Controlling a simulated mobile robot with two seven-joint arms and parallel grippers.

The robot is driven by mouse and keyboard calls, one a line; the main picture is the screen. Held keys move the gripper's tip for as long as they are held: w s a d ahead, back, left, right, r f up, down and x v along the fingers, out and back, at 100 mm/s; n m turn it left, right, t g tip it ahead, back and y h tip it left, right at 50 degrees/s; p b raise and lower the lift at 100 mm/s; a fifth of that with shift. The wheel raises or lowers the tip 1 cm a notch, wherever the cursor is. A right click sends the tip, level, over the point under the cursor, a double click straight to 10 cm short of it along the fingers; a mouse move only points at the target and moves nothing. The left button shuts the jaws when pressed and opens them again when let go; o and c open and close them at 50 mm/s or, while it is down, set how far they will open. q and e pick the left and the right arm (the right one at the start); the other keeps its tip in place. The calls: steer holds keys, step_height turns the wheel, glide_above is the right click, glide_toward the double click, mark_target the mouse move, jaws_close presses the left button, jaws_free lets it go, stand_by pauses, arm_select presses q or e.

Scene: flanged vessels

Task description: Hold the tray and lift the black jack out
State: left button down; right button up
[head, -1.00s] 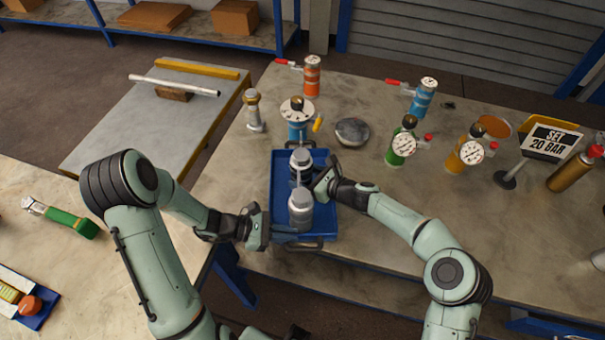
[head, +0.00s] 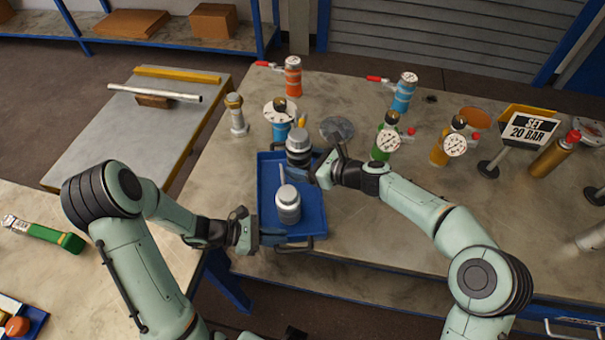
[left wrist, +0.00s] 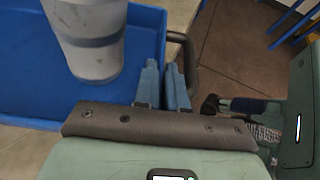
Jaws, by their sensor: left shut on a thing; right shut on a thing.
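The blue tray (head: 268,200) lies on the bench, and its wall and floor fill the left of the left wrist view (left wrist: 145,50). My left gripper (head: 270,237) is shut at the tray's near handle (head: 300,248); the handle's dark bend shows beside the fingers (left wrist: 165,85) in the left wrist view. The black jack (head: 299,147), dark-bodied with a grey top, is held by my right gripper (head: 316,165) over the tray's far end and looks raised off the floor. A grey jack (head: 288,206) stands upright in the near part of the tray.
A grey disc (head: 337,129) lies behind my right gripper. Green (head: 385,140) and orange (head: 450,147) gauge vessels stand to the right.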

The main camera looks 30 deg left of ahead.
mark_target(310, 151)
steer(key=shift+r, duration=2.4)
arm_select(q)
steer(key=c, duration=1.1)
jaws_free()
steer(key=v, duration=1.2)
steer(key=shift+r, duration=0.1)
steer(key=shift+r, duration=0.1)
arm_select(e)
steer(key=shift+r, duration=0.1)
